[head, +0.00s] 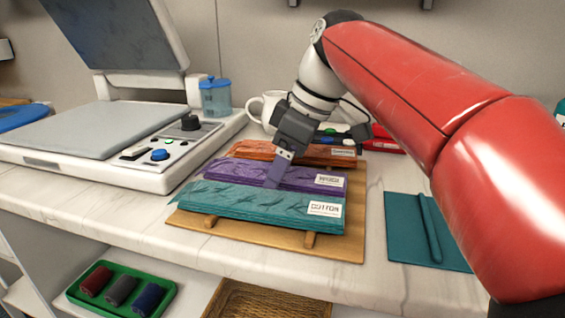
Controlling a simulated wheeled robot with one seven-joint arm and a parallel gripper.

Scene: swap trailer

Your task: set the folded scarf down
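Three folded cloths lie side by side on a wooden board (366,225): a teal one (250,203) in front with a "cotton" label, a purple one (235,172) in the middle, and an orange one (262,149) behind. I cannot tell which is the task's scarf. My gripper (280,165) points down over them. Its near finger overlaps the purple cloth, its tip at the teal cloth's back edge. The other finger's tip is not clearly seen, nor whether any cloth is held. All three cloths appear to rest on the board.
A white machine (120,170) with a raised lid stands at left. A blue container (216,100) and white mug (256,112) stand behind. A flat teal item (405,230) with a rod-like ridge lies at right. Below is a green tray (80,300) with three rolls.

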